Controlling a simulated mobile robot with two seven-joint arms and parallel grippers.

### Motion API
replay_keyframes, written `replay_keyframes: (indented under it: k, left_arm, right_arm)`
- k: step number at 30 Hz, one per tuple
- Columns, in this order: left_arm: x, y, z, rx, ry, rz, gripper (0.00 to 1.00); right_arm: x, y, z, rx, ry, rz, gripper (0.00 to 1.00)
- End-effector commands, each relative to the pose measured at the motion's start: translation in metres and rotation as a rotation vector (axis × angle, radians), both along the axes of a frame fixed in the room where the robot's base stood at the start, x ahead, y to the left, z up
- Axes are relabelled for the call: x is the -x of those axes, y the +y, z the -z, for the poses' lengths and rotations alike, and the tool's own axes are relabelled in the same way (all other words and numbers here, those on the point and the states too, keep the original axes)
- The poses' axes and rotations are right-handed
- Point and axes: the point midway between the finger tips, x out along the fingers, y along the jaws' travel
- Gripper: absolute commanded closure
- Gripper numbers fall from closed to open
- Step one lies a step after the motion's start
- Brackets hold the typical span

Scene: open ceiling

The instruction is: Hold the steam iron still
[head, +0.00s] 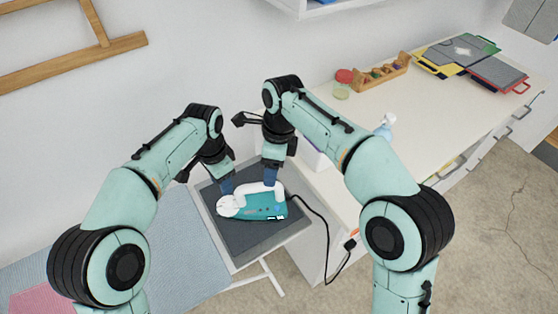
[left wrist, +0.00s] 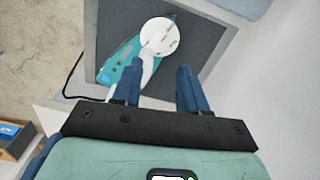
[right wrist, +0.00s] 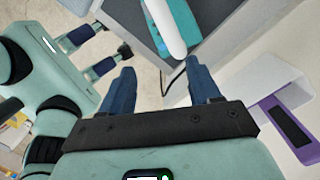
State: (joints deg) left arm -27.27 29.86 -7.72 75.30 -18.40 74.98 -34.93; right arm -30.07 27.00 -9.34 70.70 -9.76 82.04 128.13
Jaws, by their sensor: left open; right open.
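Contact cannot be told.
The grey pad (head: 222,220) has free room around the iron. A black cord (head: 322,225) runs from the iron down beside the white counter (head: 400,125). A blue ironing surface (head: 175,245) lies left. A spray bottle (head: 385,126) stands on the counter behind my right arm.

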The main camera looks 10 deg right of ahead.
Motion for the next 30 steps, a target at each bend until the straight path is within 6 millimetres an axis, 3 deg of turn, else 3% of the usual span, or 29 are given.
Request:
replay_keyframes:
  k: [4,11,24,30]
  left_arm:
    - [0.0,0.0,0.0,0.0,0.0,0.0,0.57]
    - [0.0,0.0,0.0,0.0,0.0,0.0,0.57]
    - [0.0,0.0,0.0,0.0,0.0,0.0,0.57]
    - [0.0,0.0,0.0,0.0,0.0,0.0,0.57]
  right_arm:
    - [-0.013,-0.015,0.006,0.1,-0.046,-0.078,0.38]
    - [-0.016,-0.02,0.023,0.133,-0.056,-0.102,0.38]
    - [-0.016,-0.02,0.106,0.13,-0.054,-0.101,0.38]
    - [-0.017,-0.02,0.131,0.128,-0.056,-0.101,0.38]
